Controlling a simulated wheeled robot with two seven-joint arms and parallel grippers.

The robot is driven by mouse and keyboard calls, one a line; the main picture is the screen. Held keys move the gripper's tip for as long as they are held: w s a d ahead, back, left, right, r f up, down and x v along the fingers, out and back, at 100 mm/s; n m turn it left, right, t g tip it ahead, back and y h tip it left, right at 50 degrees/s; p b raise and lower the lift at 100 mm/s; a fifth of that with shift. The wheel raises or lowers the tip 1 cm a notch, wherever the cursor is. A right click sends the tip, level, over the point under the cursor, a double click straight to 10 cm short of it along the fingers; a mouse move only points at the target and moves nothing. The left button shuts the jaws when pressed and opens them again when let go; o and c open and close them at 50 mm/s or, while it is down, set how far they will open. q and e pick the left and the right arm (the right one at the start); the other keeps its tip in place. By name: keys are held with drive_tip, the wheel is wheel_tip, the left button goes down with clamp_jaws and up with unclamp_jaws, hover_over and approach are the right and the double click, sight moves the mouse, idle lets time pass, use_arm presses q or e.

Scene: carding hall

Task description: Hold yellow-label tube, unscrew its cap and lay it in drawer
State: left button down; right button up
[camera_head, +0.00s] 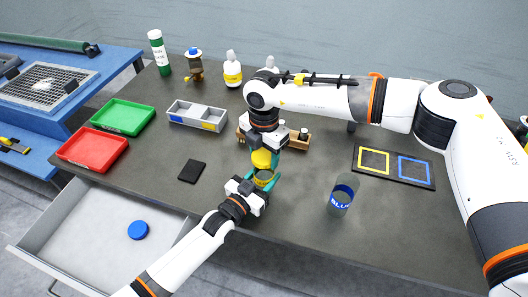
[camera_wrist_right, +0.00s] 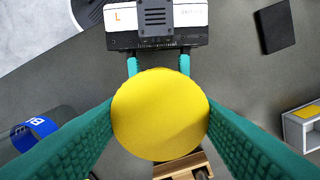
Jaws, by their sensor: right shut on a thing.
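The yellow-label tube (camera_head: 264,179) stands upright between the teal fingers of my left gripper (camera_head: 266,183), which is shut on it near the table's front edge. The yellow cap (camera_head: 262,158) is directly above the tube, and my right gripper (camera_head: 265,150) is shut on it from above. In the right wrist view the round yellow cap (camera_wrist_right: 160,114) fills the space between the teal fingers and hides the tube. I cannot tell whether cap and tube still touch. The open drawer (camera_head: 85,215) is at lower left, with a blue cap (camera_head: 138,230) lying in it.
An open blue-label tube (camera_head: 342,196) stands to the right. A wooden rack (camera_head: 298,139) is behind the grippers. A black pad (camera_head: 192,171), a grey divided tray (camera_head: 197,116), red (camera_head: 92,148) and green (camera_head: 123,117) trays lie left. A board with coloured squares (camera_head: 394,167) lies right.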

drive_tip(key=n, duration=2.2)
drive_tip(key=shift+r+n, duration=0.1)
drive_tip(key=shift+n, duration=0.3)
drive_tip(key=n, duration=1.8)
drive_tip(key=shift+n, duration=0.4)
drive_tip(key=n, duration=0.6)
drive_tip(key=shift+n, duration=0.4)
drive_tip(key=n, duration=0.5)
drive_tip(key=shift+r, duration=0.25)
drive_tip(key=shift+r, duration=0.9)
